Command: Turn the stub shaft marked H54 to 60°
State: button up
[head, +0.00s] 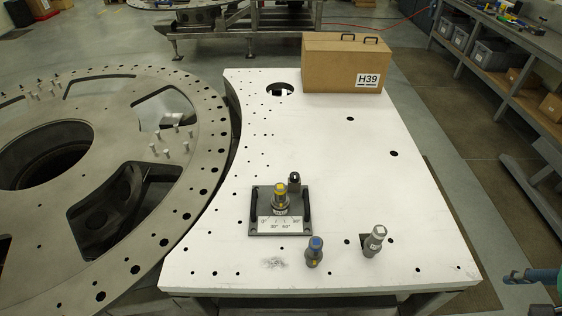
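A dark square base plate (263,235) lies on the white table. A stub shaft with a yellow collar (280,197) stands upright in it. A white scale strip (280,224) along the plate's front edge reads 0°, 30°, 60° and 90°. A short post with a black top (294,181) stands just behind and right of the shaft. Dark bars flank the plate's sides. I cannot read H54 on the shaft, nor can I tell its angle. I cannot make out my gripper in this view.
A blue-topped cylinder (314,252) and a grey cylinder (374,240) stand in front of the plate. A brown box (343,65) marked H39 stands at the back of the white table (350,180). A large metal ring (190,75) adjoins the left. A teal part (545,275) shows lower right.

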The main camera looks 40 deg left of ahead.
jog(key=w+a+r+n+g+p, duration=0.1)
jog(key=w+a+p, duration=0.1)
jog(key=w+a, duration=0.45)
jog(key=w+a+r+n+g+p, duration=0.1)
jog(key=w+a+p, duration=0.15)
jog(key=a, duration=0.65)
jog(key=n+g+p, duration=0.3)
jog(key=n+p, duration=0.3)
jog(key=p, duration=0.2)
send_over(280, 187)
jog(key=shift+h, duration=0.4)
jog(key=f, duration=1.8)
jog(key=shift+w+d+f, duration=0.2)
jog(key=shift+w, duration=0.1)
jog(key=shift+s+a+f, duration=0.2)
jog(key=shift+a+f, duration=0.05)
jog(key=shift+a, duration=0.05)
jog(key=shift+f, duration=0.15)
jog(key=shift+f+b, duration=1.85)
jog(key=shift+f, duration=2.5)
